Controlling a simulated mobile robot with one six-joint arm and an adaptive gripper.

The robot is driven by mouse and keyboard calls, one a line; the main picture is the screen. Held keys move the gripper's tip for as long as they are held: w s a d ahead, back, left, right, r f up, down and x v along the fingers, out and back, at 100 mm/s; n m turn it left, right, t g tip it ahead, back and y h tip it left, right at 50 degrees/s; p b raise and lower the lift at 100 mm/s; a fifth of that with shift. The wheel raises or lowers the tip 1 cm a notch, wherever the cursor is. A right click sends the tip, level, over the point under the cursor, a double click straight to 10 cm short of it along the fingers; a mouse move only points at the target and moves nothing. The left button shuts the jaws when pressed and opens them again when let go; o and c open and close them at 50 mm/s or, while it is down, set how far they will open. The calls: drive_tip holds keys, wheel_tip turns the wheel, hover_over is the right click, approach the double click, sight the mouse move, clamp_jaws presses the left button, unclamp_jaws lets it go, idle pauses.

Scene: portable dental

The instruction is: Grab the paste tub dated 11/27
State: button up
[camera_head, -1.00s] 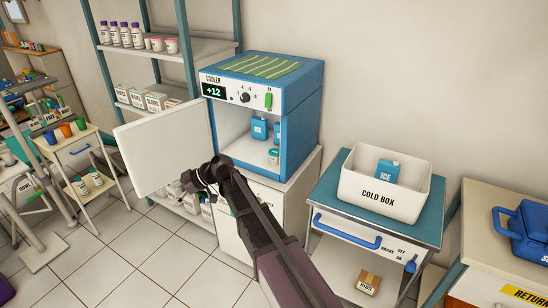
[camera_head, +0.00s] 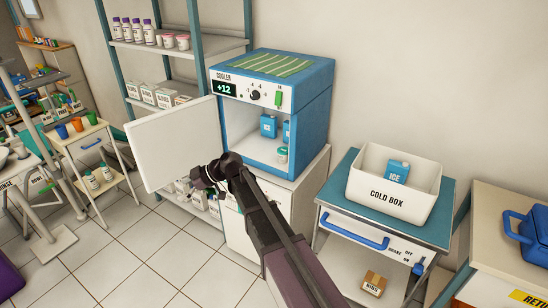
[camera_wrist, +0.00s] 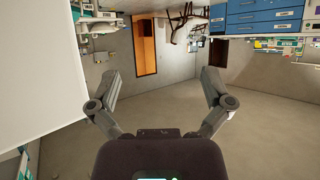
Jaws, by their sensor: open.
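A small white tub with a green lid (camera_head: 282,155) stands inside the open cooler (camera_head: 321,111), at the front right of its floor. It looks like a paste tub, but its date is too small to read. My gripper (camera_head: 207,179) is in front of the cooler, beside the lower edge of its open white door (camera_head: 178,143). It is apart from the tub. In the wrist view, my gripper (camera_wrist: 158,104) has its two fingers spread wide with nothing between them. No tub shows in the wrist view.
Two blue bottles (camera_head: 269,126) stand behind the tub. Pink-labelled tubs (camera_head: 183,42) sit on the shelf at the back. A white cold box (camera_head: 371,205) holding an ice pack (camera_head: 396,172) stands on a cart at right. The tiled floor in front is clear.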

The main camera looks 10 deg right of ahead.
drive_tip(key=s+d+f+m+h, duration=0.3)
drive_tip(key=s+d+m+h, duration=0.1)
drive_tip(key=d, duration=0.8)
drive_tip(key=s+d+f+m+h, duration=0.3)
drive_tip(key=s+d+m, duration=0.4)
drive_tip(key=d, duration=0.5)
drive_tip(key=s+d+f+m+h, duration=0.3)
drive_tip(key=s+d+m+h, duration=0.2)
drive_tip(key=d, duration=0.8)
drive_tip(key=shift+s+f+m, duration=0.35)
drive_tip(key=shift+m, duration=0.75)
